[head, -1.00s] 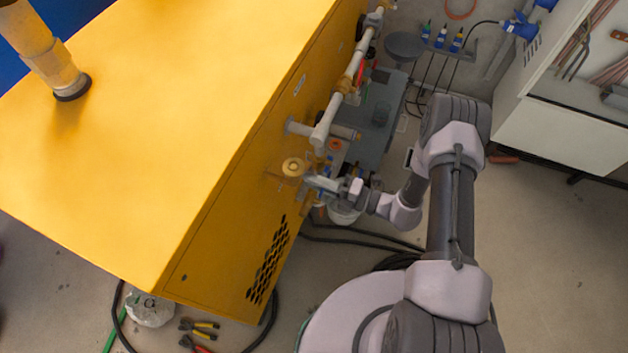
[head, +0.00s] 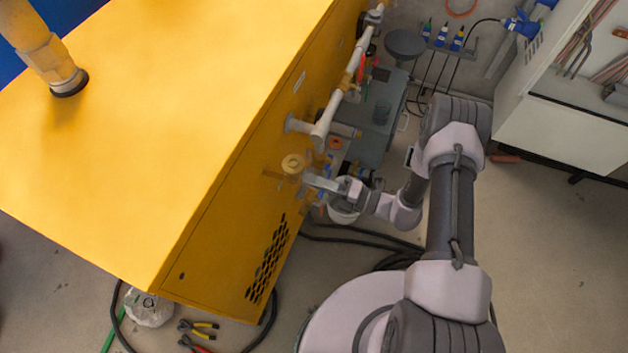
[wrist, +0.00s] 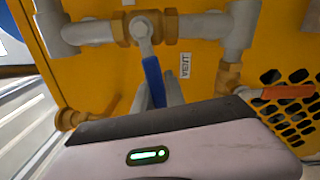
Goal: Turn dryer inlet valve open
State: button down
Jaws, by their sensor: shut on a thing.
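In the wrist view a valve with a brass body (wrist: 146,27) sits in a grey pipe that runs left to right across the yellow cabinet. Its blue lever handle (wrist: 153,80) points down from the stem toward me, roughly across the pipe. My gripper (wrist: 158,88) is shut on the blue handle, a finger on each side. The handle's lower end is hidden by my gripper body. In the head view my gripper (head: 312,181) is beside the cabinet's right side, near a round brass-coloured fitting (head: 293,164); the handle is hard to make out there.
A second brass fitting with an orange-red handle (wrist: 287,91) is at the right in the wrist view, close to my gripper. A white label (wrist: 185,65) is beside the blue handle. The yellow cabinet (head: 150,130) fills the left; hoses and pliers (head: 199,325) lie on the floor.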

jog(key=shift+w+d+f+n+b, duration=0.1)
jog(key=shift+w+f+n+b, duration=0.1)
jog(key=shift+f+n+b, duration=0.55)
jog(key=shift+w+d+f+n+b, duration=0.15)
jog(key=shift+f+n, duration=0.25)
jog(key=shift+n, duration=0.75)
jog(key=shift+w+a, duration=0.1)
jog(key=c, duration=1.4)
grip_release()
jog(key=p+v, duration=0.3)
jog(key=v, duration=1.4)
jog(key=shift+d, duration=0.2)
